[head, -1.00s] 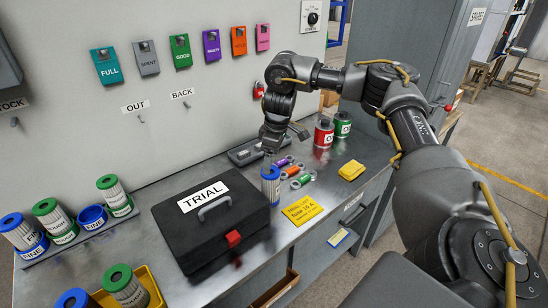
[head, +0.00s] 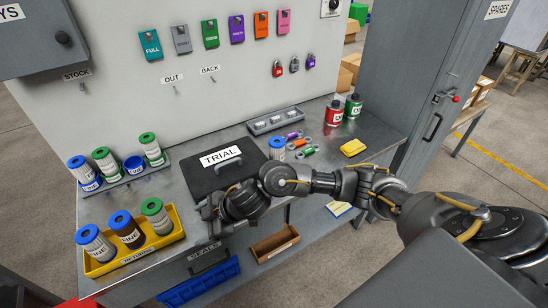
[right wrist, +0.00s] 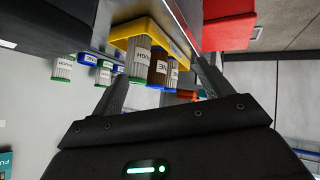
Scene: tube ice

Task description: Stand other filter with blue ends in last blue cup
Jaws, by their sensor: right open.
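A blue-ended filter (head: 277,150) stands upright on the bench right of the black TRIAL case. Two other blue-ended filters stand in the yellow RETURNS tray (head: 113,267): a pale one (head: 97,245) and a brown one (head: 127,231). An empty blue cup (head: 134,165) sits in the back-left rack (head: 117,183), between green-ended filters; a blue-ended filter (head: 83,173) stands at the rack's left end. My right gripper (head: 207,212) is open and empty, right of the tray. In the right wrist view, the tray (right wrist: 128,31) and its filters appear upside down beyond the fingers. My left gripper is out of view.
The TRIAL case (head: 208,176) lies mid-bench, partly behind my right arm. A green-ended filter (head: 157,218) stands at the tray's right end. A blue bin (head: 200,284) sits below the bench front.

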